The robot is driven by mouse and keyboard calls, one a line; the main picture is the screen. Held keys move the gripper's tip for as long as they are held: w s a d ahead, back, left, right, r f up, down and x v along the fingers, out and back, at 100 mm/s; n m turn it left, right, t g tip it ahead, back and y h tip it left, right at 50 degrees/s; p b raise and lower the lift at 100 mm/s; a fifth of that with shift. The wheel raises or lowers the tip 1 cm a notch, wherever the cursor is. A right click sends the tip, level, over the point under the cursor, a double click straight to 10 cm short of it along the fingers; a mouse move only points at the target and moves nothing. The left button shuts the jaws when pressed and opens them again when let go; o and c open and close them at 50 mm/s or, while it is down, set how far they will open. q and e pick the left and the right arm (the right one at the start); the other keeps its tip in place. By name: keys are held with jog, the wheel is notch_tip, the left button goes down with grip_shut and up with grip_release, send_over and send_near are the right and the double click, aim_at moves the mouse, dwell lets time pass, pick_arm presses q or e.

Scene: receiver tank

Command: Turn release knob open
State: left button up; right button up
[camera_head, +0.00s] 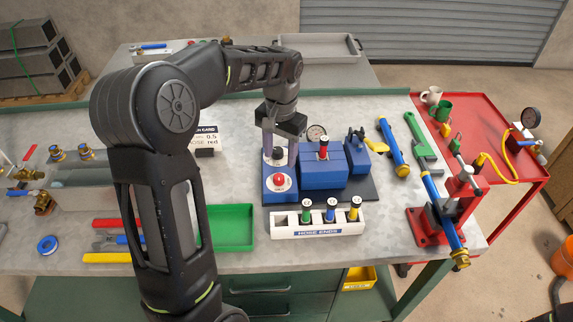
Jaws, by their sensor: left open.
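A blue block (281,195) stands on the bench with a red round button (279,180) on its front part. Behind the button is a small dark knob (278,154), which I take to be the release knob; its setting is too small to read. My left gripper (280,148) points down over this knob, its fingers open on either side of it. I cannot tell whether they touch it. The gripper body and wrist partly hide the rear of the block. My right gripper is not in view.
A larger blue unit (322,171) with a red-topped fitting stands close on the right, with a gauge (317,133) behind. A white hose-ends rack (316,222) is in front. A green tray (226,227) lies left. A red vise (440,222) holds a blue tube.

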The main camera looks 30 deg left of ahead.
aim_at(279, 176)
pick_arm(q)
jog(key=shift+s, duration=0.15)
jog(key=shift+f, duration=0.2)
notch_tip(279, 176, down, 8)
jog(key=shift+a+r+p, duration=0.15)
jog(key=shift+r+p, duration=0.1)
jog(key=shift+p, duration=0.6)
grip_shut()
